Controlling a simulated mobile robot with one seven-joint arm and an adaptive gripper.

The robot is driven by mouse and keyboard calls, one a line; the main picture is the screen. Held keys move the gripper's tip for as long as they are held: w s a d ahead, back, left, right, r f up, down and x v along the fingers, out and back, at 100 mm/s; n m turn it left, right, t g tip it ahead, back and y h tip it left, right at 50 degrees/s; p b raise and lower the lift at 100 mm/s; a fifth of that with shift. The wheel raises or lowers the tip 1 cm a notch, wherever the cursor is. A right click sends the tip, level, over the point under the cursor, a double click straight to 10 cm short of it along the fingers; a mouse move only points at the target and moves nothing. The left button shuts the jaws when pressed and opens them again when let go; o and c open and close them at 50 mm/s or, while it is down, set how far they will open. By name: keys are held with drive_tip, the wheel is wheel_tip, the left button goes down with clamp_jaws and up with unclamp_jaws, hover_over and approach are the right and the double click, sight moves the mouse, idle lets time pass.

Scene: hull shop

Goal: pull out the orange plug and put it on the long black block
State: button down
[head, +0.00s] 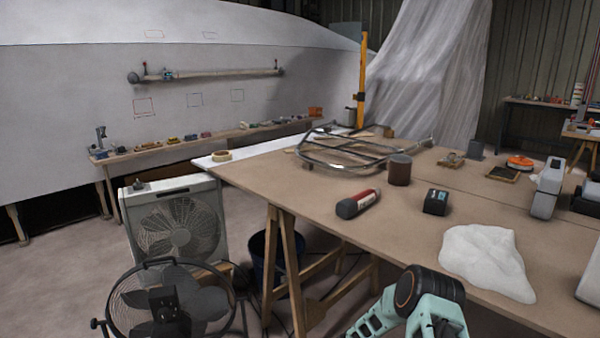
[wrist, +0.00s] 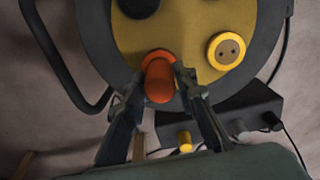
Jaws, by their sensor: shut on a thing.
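In the wrist view the orange plug (wrist: 159,80) stands against the yellow face (wrist: 195,30) of a round, dark-rimmed cable reel. My gripper (wrist: 158,88) has one finger on each side of the plug and is shut on it. I cannot tell whether the plug is fully seated in its socket. A long black block (wrist: 262,108), with yellow and grey round pieces along its near side, lies at the lower right, partly behind my finger. In the head view the reel, plug, block and gripper tips are not visible; only my arm shows at the bottom.
A yellow socket (wrist: 227,50) sits on the reel face right of the plug, and a dark tubular frame (wrist: 58,60) lies left. Two fans stand at left.

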drive_tip(key=shift+r+p, duration=1.25)
drive_tip(key=shift+r, duration=0.95)
